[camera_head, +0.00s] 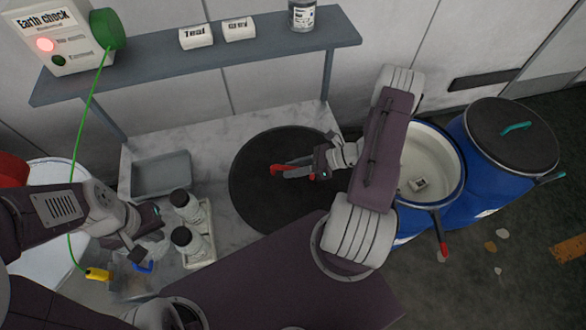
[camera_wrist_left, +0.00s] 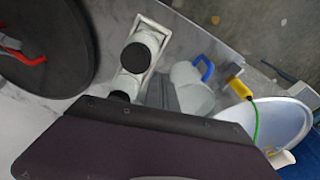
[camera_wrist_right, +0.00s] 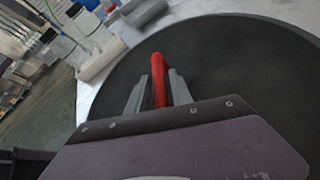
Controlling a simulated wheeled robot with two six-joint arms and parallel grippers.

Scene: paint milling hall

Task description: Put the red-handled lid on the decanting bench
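The red-handled lid is a large round black disc (camera_head: 255,200) with a red handle (camera_head: 277,169). It is over the pale marble-topped bench (camera_head: 225,150); I cannot tell whether it rests flat. My right gripper (camera_head: 290,169) is at the handle. In the right wrist view the red handle (camera_wrist_right: 158,75) lies between the two grey fingers (camera_wrist_right: 156,92), which look closed on it. The lid (camera_wrist_left: 85,45) also shows in the left wrist view. My left gripper (camera_head: 150,247) is low at the bench's left, near a blue-handled jug (camera_head: 142,267); its fingers are unclear.
A grey tray (camera_head: 160,175) and black-capped bottles (camera_head: 186,203) in a holder stand left of the lid. An open blue drum (camera_head: 452,200) and a blue drum with a dark lid (camera_head: 510,135) stand right. A shelf (camera_head: 200,62) with labelled items runs behind. A green cable ends at a yellow clamp (camera_head: 98,274).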

